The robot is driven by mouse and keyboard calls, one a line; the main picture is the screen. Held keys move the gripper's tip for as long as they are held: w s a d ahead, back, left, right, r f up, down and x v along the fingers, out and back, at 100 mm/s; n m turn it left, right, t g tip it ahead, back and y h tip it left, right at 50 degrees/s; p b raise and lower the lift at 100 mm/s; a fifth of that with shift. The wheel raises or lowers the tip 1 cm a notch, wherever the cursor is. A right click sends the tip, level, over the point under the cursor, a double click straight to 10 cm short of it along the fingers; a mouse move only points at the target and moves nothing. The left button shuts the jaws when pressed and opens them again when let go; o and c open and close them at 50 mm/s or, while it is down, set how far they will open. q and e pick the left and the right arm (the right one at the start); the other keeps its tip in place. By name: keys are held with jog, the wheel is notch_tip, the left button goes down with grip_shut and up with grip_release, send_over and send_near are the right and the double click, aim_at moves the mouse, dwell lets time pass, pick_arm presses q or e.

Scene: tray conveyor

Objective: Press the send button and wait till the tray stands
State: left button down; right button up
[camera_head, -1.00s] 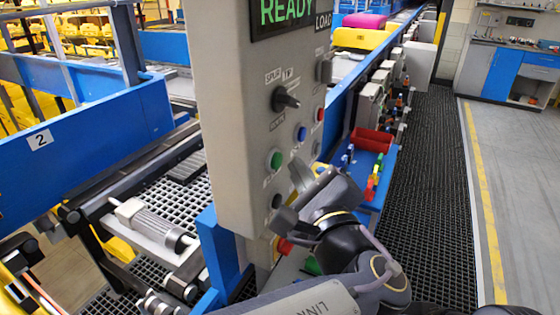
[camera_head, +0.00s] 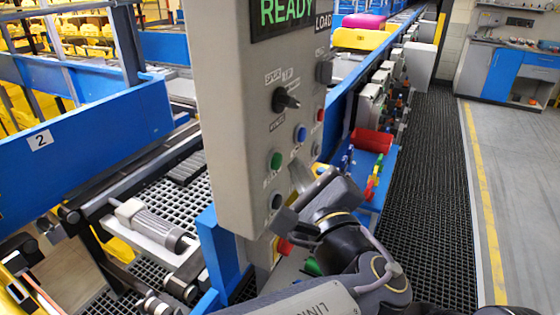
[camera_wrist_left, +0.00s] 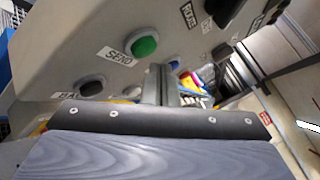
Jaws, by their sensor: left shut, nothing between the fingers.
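The send button is a round green button (camera_head: 276,160) on the side of a grey control box (camera_head: 235,110). In the left wrist view the green button (camera_wrist_left: 144,45) has a SEND label beside it. My left gripper (camera_head: 299,176) is shut and empty, close to the box and a little right of and below the green button. Its fingertips (camera_wrist_left: 160,75) appear apart from the button. The display on the box reads READY. A yellow tray-like thing (camera_head: 361,40) with a pink thing above it is far back on the line; I cannot tell whether it is the tray.
A blue button (camera_head: 300,134), a dark button (camera_head: 276,202) and a black selector knob (camera_head: 285,99) share the panel. A red bin (camera_head: 371,140) stands behind the gripper on a blue ledge. The conveyor frame is at left; a dark floor mat (camera_head: 430,200) lies clear at right.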

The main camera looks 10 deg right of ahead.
pick_arm(q)
jog(key=shift+a, duration=0.1)
dwell(0.7)
jog(key=shift+w+a, duration=0.2)
jog(key=shift+a, duration=0.1)
jog(key=shift+w+a+b, duration=0.35)
jog(key=shift+a, duration=0.1)
dwell(0.8)
jog(key=shift+s+d, duration=0.1)
dwell(0.3)
jog(key=shift+s+d, duration=0.45)
jog(key=shift+d, duration=0.25)
